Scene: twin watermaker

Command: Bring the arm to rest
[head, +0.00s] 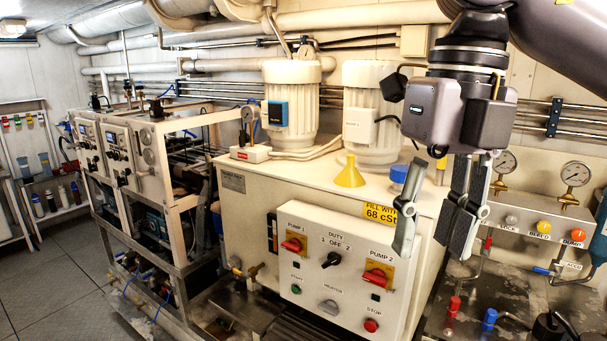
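My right gripper (432,232) hangs from my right arm, which comes in from the upper right. Its fingers point down and stand apart, with nothing between them. It shows in front of the right end of the cream tank unit (240,213) and hides part of the wall and tank edge behind it. I cannot tell exactly how far it is from the tank. My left arm and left gripper are not in view.
A yellow funnel (350,175) and a blue cap (398,173) are on the tank top, left of the gripper. A control box (335,280) with red switches fronts the tank. Pressure gauges (575,174) stand at right. Open floor (50,285) shows at lower left.

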